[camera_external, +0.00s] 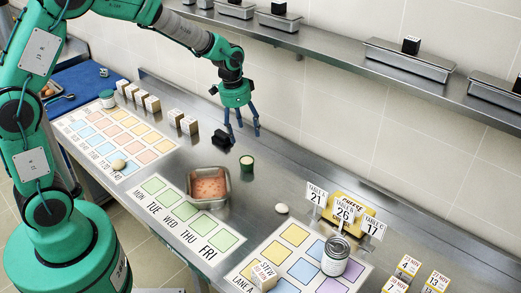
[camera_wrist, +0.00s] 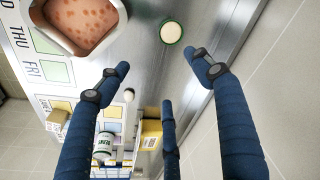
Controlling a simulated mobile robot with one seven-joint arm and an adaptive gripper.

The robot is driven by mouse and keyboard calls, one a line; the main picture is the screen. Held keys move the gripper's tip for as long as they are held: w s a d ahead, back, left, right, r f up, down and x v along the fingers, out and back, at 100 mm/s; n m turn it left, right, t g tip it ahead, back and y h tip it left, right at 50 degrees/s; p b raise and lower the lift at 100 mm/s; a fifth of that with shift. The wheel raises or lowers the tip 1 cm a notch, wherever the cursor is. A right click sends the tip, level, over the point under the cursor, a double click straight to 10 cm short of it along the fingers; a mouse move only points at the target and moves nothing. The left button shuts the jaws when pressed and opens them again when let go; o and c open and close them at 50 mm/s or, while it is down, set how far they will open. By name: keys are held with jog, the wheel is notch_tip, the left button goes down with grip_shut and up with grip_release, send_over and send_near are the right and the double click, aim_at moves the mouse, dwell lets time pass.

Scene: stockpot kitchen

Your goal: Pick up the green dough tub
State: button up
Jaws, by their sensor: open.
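A small round green tub with pale cream dough in it (camera_external: 247,163) stands upright on the steel counter, right of the metal pan. In the wrist view the tub (camera_wrist: 171,32) shows from above near the top, past the fingertips. My gripper (camera_external: 243,131) has blue fingers spread open and empty. It hangs above the counter, behind the tub in the external view, apart from it. In the wrist view the gripper (camera_wrist: 162,75) has nothing between its fingers. Another tub, pale-topped with a greenish side (camera_external: 107,99), stands at the far left of the counter.
A metal pan of reddish food (camera_external: 208,187) sits left of the tub. A black block (camera_external: 221,139) stands close by my fingers. A pale dough ball (camera_external: 281,208), a can (camera_external: 336,256) and table signs (camera_external: 345,211) are to the right. A wall shelf (camera_external: 325,43) runs behind.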

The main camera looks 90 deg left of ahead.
send_over(247, 160)
jog(key=s, duration=0.2)
notch_tip(247, 160, down, 4)
jog(key=shift+d+f, duration=0.15)
jog(key=shift+f, duration=0.05)
jog(key=shift+w+f+b, duration=0.2)
jog(key=shift+f, duration=1.2)
jog(key=shift+w+f+b, duration=0.2)
jog(key=shift+f, duration=1.25)
jog(key=shift+w+f+b, duration=0.2)
jog(key=shift+f, duration=1.2)
jog(key=shift+f, duration=0.1)
jog(key=shift+w+a+f+b, duration=0.1)
jog(key=shift+w+f+b, duration=0.1)
jog(key=shift+f, duration=0.65)
jog(key=shift+w+a+f+b, duration=0.1)
jog(key=shift+f+b, duration=0.1)
jog(key=shift+f, duration=0.6)
jog(key=shift+w+f+b, duration=0.1)
jog(key=shift+f+b, duration=0.1)
jog(key=shift+f, duration=0.65)
jog(key=c, duration=1.3)
